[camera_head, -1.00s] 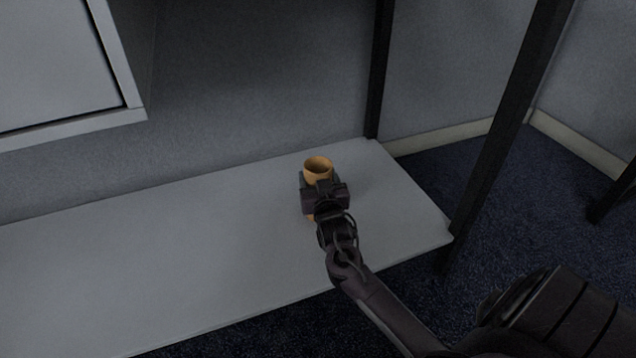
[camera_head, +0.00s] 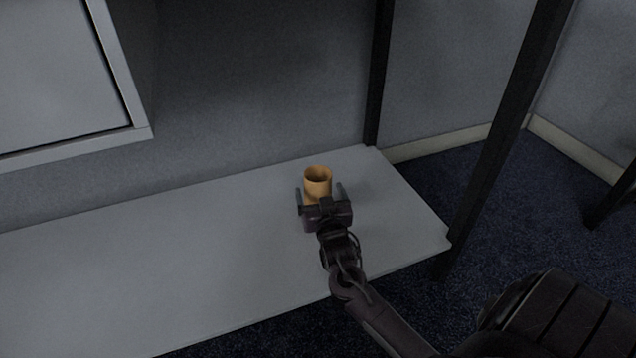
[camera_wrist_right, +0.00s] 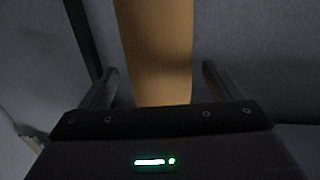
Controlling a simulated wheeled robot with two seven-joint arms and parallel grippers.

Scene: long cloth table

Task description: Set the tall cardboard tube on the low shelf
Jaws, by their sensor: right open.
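The tall cardboard tube (camera_head: 318,182) is orange-tan and stands upright on the low shelf (camera_head: 150,265), towards its right end. My right gripper (camera_head: 320,192) is open, with one finger on each side of the tube and a gap at both sides. In the right wrist view the tube (camera_wrist_right: 158,55) rises between the two spread fingers of the gripper (camera_wrist_right: 160,85). The tube's lower part is hidden behind the gripper in the head view. My left gripper does not show.
A dark post (camera_head: 505,120) stands at the shelf's front right corner, and another dark post (camera_head: 379,75) at the back right. A pale cabinet (camera_head: 70,75) hangs over the left. The shelf left of the tube is bare.

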